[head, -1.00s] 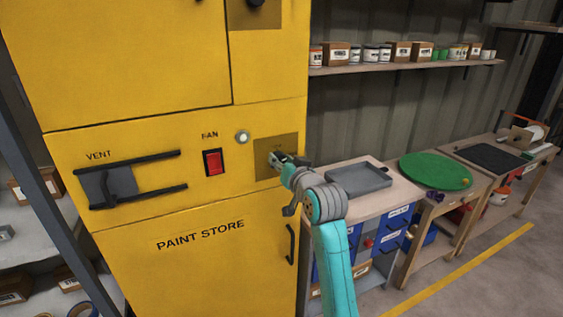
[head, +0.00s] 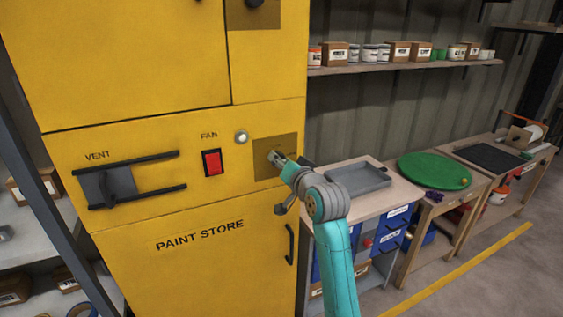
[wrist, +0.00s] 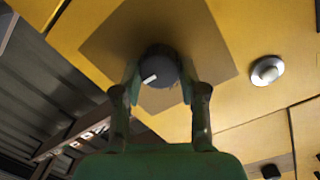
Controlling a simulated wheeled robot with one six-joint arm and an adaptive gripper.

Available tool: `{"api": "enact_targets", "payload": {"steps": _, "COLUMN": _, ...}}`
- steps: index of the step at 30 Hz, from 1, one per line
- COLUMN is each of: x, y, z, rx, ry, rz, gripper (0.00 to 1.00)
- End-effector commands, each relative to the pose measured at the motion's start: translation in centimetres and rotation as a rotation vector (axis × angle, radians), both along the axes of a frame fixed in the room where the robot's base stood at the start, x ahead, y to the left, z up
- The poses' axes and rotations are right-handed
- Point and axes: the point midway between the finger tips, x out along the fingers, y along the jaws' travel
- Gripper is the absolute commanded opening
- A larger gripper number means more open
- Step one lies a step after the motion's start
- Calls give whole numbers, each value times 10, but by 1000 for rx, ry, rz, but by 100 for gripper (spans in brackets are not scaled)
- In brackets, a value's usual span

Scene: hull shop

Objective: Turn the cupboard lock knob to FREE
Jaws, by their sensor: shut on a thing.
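The yellow cupboard (head: 175,190) marked PAINT STORE fills the left of the head view. A brownish square plate (head: 263,150) is on its front, right of the red fan switch. In the wrist view a dark round knob (wrist: 160,62) with a white mark stands out from this plate (wrist: 205,45). My gripper (head: 276,159) is at the plate. In the wrist view my gripper (wrist: 158,85) has one finger on each side of the knob and is shut on it. The white mark is on the knob's lower left there. No FREE label is readable.
The red fan switch (head: 212,162), a round light button (head: 241,137) and the vent lever (head: 112,187) are on the same panel. Another dark knob (head: 254,3) sits higher up. A bench with a grey tray (head: 358,178) stands right of the cupboard, close to my arm.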

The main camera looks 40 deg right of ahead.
Motion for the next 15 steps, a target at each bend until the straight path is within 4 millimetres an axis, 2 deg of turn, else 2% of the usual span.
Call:
{"api": "enact_targets", "payload": {"steps": 2, "x": 0, "y": 0, "z": 0, "rx": 1, "ry": 1, "rz": 0, "gripper": 7}}
{"api": "enact_targets", "payload": {"steps": 3, "x": 0, "y": 0, "z": 0, "rx": 1, "ry": 1, "rz": 0, "gripper": 49}}
{"api": "enact_targets", "payload": {"steps": 5, "x": 0, "y": 0, "z": 0, "rx": 1, "ry": 1, "rz": 0, "gripper": 64}}
{"api": "enact_targets", "payload": {"steps": 6, "x": 0, "y": 0, "z": 0, "rx": 0, "ry": 1, "rz": 1, "gripper": 67}}
{"api": "enact_targets", "payload": {"steps": 15, "x": -1, "y": 0, "z": 0, "rx": 0, "ry": 0, "rz": 0, "gripper": 67}}
